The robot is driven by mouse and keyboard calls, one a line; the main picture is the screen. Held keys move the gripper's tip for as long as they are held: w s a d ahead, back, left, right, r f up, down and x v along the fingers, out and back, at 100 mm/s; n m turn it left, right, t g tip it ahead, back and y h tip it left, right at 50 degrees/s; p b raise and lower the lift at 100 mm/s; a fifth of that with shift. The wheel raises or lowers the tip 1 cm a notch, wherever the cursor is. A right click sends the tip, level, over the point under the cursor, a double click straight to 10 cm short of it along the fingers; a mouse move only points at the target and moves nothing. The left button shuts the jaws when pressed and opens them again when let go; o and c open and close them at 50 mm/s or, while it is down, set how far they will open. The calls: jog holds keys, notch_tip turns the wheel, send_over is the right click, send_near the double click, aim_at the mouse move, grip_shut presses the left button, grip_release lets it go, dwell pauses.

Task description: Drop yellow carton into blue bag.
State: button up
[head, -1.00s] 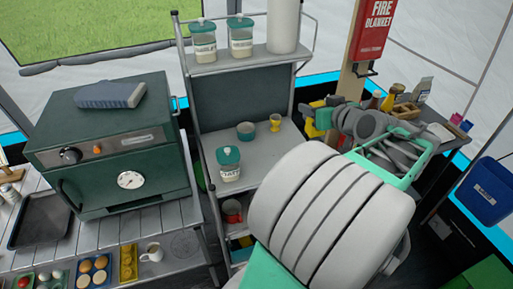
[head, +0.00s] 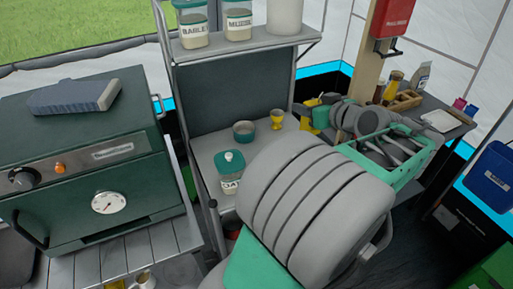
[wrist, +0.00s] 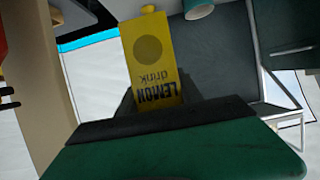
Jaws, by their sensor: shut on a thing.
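The yellow carton (wrist: 152,60), printed "LEMON drink", is upside down in the wrist view. My gripper (wrist: 160,100) is shut on its lower part in that view, and the carton sticks out past the fingers. In the head view my arm hides most of the gripper; a small yellow patch of what looks like the carton (head: 306,124) shows at its far end. The blue bag (head: 489,178) is at the right edge of the head view, well to the right of my gripper and apart from it. Its inside cannot be made out.
A metal shelf rack (head: 208,150) with jars and cups stands behind my arm. A green oven (head: 75,160) is at left. A side table (head: 455,130) with bottles and a wooden box is at right. A wooden post (head: 378,50) carries a red fire blanket case (head: 396,15).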

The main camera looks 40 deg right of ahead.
jog(key=w+a+f+p, duration=0.1)
jog(key=w+f, duration=0.3)
jog(key=w+a+f+p, duration=0.1)
jog(key=w+f, duration=0.3)
jog(key=w+a+f+p, duration=0.2)
jog(key=w+f, duration=0.2)
jog(key=shift+w+f, duration=0.1)
jog(key=shift+w, duration=0.25)
jog(key=shift+f, duration=0.3)
jog(key=o, duration=0.8)
jog(key=shift+d+b, duration=0.1)
jog(key=shift+b, duration=0.2)
jog(key=o, duration=0.5)
jog(key=shift+r, duration=0.1)
